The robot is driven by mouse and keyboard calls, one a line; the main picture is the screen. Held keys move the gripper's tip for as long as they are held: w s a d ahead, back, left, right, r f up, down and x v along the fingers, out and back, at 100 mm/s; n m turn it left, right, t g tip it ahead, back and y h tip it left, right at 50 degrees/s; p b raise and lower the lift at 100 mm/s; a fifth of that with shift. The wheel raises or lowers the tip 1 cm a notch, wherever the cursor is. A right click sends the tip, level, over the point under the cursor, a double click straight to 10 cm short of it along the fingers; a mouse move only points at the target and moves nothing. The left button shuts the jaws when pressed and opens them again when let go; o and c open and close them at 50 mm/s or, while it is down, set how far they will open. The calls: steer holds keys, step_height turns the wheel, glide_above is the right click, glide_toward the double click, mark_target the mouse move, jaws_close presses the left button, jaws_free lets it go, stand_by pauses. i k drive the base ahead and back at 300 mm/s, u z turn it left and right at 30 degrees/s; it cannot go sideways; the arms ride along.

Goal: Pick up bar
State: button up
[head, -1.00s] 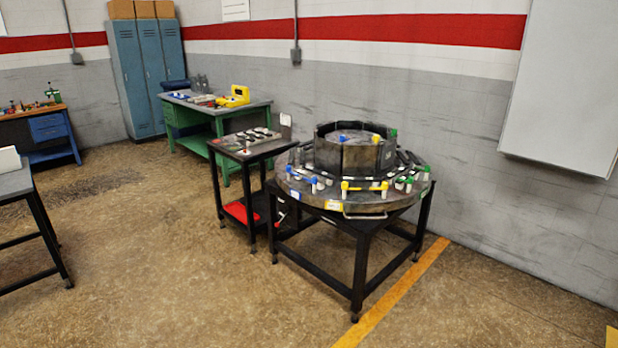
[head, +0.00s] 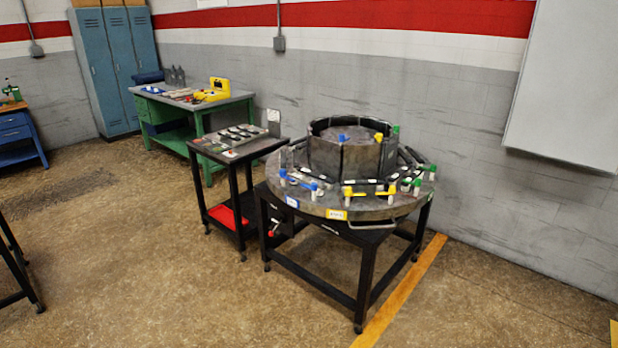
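A round metal fixture (head: 335,208) stands on a black-legged stand right of centre in the head view. A blue bar (head: 299,181) lies across white posts at its front left. A yellow bar (head: 368,192) lies across posts at the front. Green pieces (head: 418,182) sit at the right rim. Dark bars (head: 410,157) lie around the raised ring (head: 348,158). I cannot tell which piece is the bar of the task. My gripper is not in view.
A small black cart (head: 236,150) with parts on top and a red tray (head: 228,216) below stands left of the fixture. A green workbench (head: 200,120) and blue lockers (head: 118,70) are behind. A yellow floor line (head: 400,292) runs at right. The floor in front is clear.

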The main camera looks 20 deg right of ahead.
mark_target(321, 187)
steer(key=i, duration=1.15)
steer(key=u, duration=0.4)
